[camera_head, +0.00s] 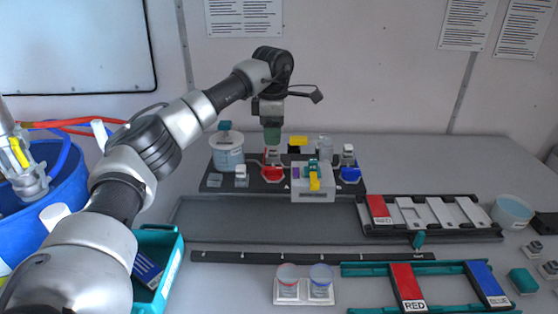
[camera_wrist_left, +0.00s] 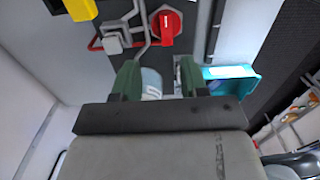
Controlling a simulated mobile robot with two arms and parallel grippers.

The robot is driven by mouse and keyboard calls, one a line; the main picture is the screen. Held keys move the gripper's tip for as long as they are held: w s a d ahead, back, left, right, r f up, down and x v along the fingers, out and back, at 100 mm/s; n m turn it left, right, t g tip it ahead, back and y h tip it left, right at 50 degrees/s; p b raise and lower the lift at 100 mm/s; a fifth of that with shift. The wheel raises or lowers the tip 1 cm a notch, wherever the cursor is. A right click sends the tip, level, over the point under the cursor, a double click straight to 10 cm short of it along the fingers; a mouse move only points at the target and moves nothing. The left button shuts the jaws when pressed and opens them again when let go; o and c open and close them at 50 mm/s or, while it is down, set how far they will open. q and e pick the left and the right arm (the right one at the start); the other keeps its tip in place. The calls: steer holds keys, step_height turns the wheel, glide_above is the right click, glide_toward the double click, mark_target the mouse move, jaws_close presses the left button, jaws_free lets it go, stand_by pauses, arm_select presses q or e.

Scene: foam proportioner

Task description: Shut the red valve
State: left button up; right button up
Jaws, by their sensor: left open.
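The red valve (camera_wrist_left: 166,24) shows in the left wrist view as a round red knob with a raised handle, on a dark board beyond my fingers. In the head view a red piece (camera_head: 273,174), which appears to be this valve, sits at the front of the board. My left gripper (camera_head: 272,135) points down above and behind it, with its green fingers apart from it. In the left wrist view the fingers (camera_wrist_left: 158,80) are spread with nothing held between them. My right gripper is in neither view.
A white tub (camera_head: 227,151) stands left of the valve, a white block with a yellow piece (camera_head: 314,184) to its right, and a blue piece (camera_head: 350,174) farther right. A grey tray (camera_head: 265,215) lies in front. Two cups (camera_head: 304,279) stand nearer.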

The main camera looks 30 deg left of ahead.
arm_select(q)
steer(key=p, duration=0.1)
glide_above(271, 168)
steer(key=f, duration=0.4)
steer(key=shift+s+f, duration=0.1)
steer(key=shift+s, duration=0.25)
steer(key=f, duration=0.1)
steer(key=w+f, duration=0.1)
steer(key=f, duration=0.1)
steer(key=shift+p, duration=0.4)
steer(key=shift+f, duration=0.85)
steer(key=shift+s+f, duration=0.15)
steer(key=shift+c, duration=1.1)
steer(key=c, duration=0.5)
jaws_close()
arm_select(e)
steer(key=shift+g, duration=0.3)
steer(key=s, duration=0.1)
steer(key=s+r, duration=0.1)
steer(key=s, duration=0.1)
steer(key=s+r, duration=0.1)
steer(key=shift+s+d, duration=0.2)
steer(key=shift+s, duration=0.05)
